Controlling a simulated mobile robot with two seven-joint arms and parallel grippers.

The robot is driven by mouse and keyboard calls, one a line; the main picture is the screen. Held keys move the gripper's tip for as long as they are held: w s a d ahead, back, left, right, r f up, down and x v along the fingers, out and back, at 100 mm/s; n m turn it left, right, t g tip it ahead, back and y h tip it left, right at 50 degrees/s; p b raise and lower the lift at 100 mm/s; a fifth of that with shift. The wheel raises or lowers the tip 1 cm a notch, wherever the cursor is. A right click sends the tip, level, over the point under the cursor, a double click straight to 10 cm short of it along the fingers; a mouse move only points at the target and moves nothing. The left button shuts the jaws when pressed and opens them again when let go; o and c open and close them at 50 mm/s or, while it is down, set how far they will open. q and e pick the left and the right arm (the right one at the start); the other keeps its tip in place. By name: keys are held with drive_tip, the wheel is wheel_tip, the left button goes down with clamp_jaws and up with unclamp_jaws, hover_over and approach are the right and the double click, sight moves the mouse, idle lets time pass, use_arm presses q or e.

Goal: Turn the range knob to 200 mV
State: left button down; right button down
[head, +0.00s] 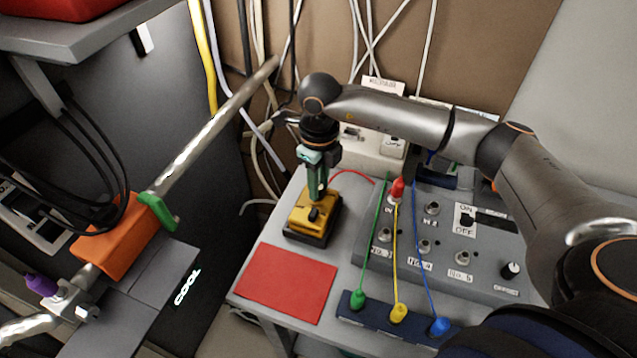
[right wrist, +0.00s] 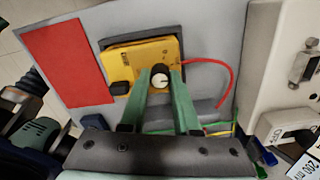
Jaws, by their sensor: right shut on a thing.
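A yellow box (head: 311,208) on a black base stands on the grey table. In the right wrist view, the yellow box (right wrist: 140,62) has a round dark knob (right wrist: 161,77) with a pale top and white mark. My right gripper (head: 317,190) points down at the box. In the wrist view, the green fingers of the right gripper (right wrist: 161,82) close around this knob. I cannot read a range setting on the box. My left gripper is not in view.
A red mat (head: 285,283) lies in front of the box. To the right stands a grey panel (head: 440,275) with switches and green, yellow and blue leads. A blue strip (head: 380,312) holds their plugs. A red wire (right wrist: 222,75) runs from the box. An orange block (head: 118,243) is at left.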

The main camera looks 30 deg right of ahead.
drive_tip(key=shift+m, duration=1.4)
drive_tip(key=c, duration=0.6)
unclamp_jaws()
wheel_tip(320, 180, up, 13)
drive_tip(key=shift+f, duration=0.2)
